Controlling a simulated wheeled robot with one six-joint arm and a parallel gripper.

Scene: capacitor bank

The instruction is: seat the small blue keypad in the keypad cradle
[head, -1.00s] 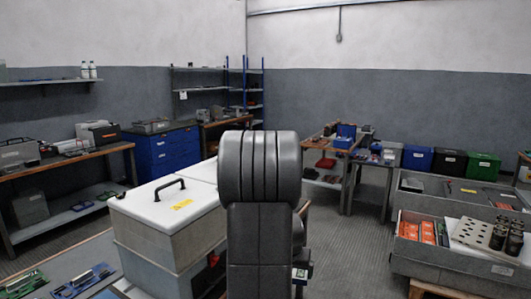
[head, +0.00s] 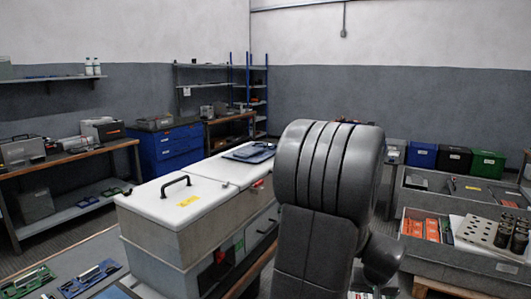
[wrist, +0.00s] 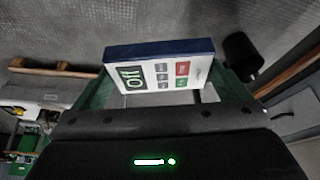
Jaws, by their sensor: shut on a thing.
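The small blue keypad (wrist: 158,70) shows in the wrist view, with a dark blue edge, a pale face, a green display and small coloured buttons. My gripper (wrist: 160,92) is shut on it, with green finger parts at either side of the keypad. In the head view my arm hides the gripper and the keypad. I cannot make out the keypad cradle for certain. A flat blue-grey item (head: 249,152) lies on the far part of the white-topped chest, too small to identify.
The white-topped chest (head: 165,207) with a black handle stands left of my arm. An open grey crate (head: 455,262) with orange boxes and a perforated block is at the right. A workbench (head: 85,155) runs along the left. Blue and green tools (head: 88,278) lie at lower left.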

